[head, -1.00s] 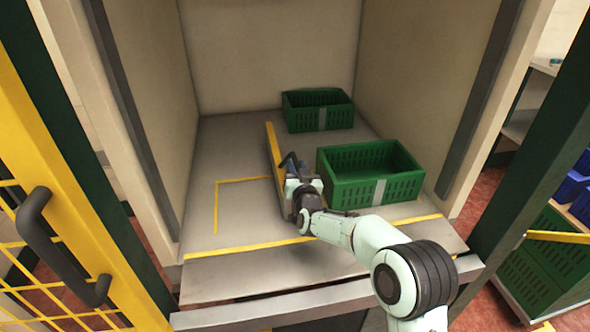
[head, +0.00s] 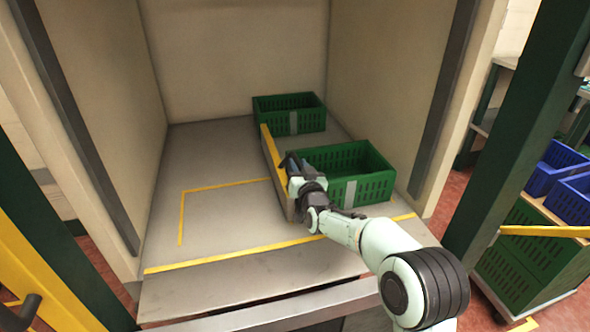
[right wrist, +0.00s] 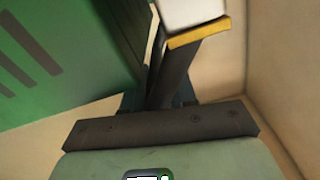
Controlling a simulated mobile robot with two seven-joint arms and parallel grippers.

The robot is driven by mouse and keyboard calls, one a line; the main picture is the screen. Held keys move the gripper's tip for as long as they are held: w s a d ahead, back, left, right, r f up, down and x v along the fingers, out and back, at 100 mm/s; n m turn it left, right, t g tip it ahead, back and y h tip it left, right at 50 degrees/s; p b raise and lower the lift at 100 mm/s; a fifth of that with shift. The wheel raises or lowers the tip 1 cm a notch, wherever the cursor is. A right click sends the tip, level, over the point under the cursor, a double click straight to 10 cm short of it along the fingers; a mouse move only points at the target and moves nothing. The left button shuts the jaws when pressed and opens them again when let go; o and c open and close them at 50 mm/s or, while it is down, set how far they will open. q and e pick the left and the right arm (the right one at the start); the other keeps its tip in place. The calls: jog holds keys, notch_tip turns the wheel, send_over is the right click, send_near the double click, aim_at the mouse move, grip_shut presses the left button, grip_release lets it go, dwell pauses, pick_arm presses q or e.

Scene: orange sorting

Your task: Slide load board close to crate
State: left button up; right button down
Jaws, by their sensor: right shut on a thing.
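The load board (head: 270,146) is a long upright board with a yellow top edge, standing on the grey floor of the bay. My right gripper (head: 291,164) is shut on its top edge toward the near end. A green crate (head: 373,188) stands just right of the board. From the head view the gap between them looks very small, and my gripper partly hides it. In the right wrist view, the crate wall (right wrist: 60,50) fills the left side, and a yellow-edged piece of the board (right wrist: 198,33) shows at the top. My left gripper is out of view.
A second green crate (head: 275,122) stands at the back, beside the board's far end. Yellow tape (head: 215,187) marks the empty floor on the left. Beige walls close in the bay. Blue crates (head: 550,170) stand outside on the right.

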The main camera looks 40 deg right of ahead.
jog(key=shift+a+f, duration=0.2)
jog(key=shift+f, duration=0.05)
jog(key=c, duration=1.1)
grip_release()
jog(key=shift+w, duration=0.1)
jog(key=shift+r, duration=0.1)
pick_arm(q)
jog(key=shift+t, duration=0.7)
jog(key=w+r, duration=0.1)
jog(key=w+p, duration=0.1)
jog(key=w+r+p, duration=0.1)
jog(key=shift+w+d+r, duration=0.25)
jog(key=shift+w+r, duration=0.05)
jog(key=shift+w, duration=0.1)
pick_arm(e)
jog(key=v, duration=1.3)
jog(key=shift+s, duration=0.2)
